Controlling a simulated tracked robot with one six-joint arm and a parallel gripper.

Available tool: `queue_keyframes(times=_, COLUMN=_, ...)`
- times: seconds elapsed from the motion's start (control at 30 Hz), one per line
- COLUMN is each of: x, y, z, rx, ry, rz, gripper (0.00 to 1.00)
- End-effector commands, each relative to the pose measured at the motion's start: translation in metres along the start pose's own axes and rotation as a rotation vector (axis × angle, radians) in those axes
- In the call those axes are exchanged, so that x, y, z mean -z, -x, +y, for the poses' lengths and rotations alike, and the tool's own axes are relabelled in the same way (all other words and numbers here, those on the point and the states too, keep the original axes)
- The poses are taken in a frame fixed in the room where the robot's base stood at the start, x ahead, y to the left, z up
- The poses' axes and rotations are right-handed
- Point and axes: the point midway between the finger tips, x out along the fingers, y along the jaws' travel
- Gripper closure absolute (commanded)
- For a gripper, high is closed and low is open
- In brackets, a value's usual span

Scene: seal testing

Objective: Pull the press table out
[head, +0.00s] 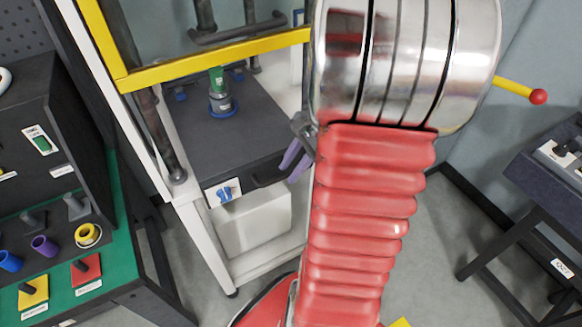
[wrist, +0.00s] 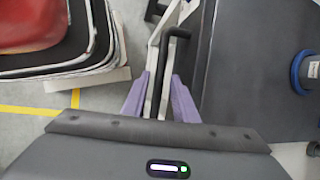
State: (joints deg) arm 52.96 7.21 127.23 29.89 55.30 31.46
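The press table (head: 235,140) is a dark grey slab in the white frame below the yellow bar. In the wrist view the handle (wrist: 167,70) runs up from between my purple fingers. My gripper (head: 293,160) is at the handle's right end in the head view, partly hidden by my red arm. In the wrist view my gripper (wrist: 159,92) has its fingers apart on both sides of the handle. I cannot tell whether either touches it.
A green and grey fitting with a blue base ring (head: 221,98) stands on the press table. A white box (head: 252,216) sits below it in the frame. A green-topped bench (head: 115,245) with several coloured parts is at left. A dark table (head: 535,185) is at right.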

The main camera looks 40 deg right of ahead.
Motion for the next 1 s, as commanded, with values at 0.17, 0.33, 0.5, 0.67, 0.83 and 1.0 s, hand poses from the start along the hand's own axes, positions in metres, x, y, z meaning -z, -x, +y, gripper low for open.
queue_keyframes(times=0.17, x=0.0001, y=0.0003, z=-0.0001, rx=0.0, ry=0.0, rz=0.0, gripper=0.87)
queue_keyframes(times=0.33, x=0.0002, y=0.0004, z=-0.0002, rx=0.001, ry=0.0, rz=0.0, gripper=0.98)
queue_keyframes(times=0.5, x=0.0002, y=0.0005, z=-0.0003, rx=0.001, ry=0.0, rz=0.0, gripper=1.0)
queue_keyframes(times=0.67, x=0.0002, y=0.0006, z=-0.0004, rx=0.001, ry=0.0, rz=0.001, gripper=1.0)
queue_keyframes(times=0.83, x=0.0002, y=0.0007, z=-0.0005, rx=0.002, ry=0.0, rz=0.001, gripper=1.0)
queue_keyframes(times=1.0, x=-0.0003, y=0.0005, z=-0.0006, rx=0.001, ry=0.0, rz=0.001, gripper=1.0)
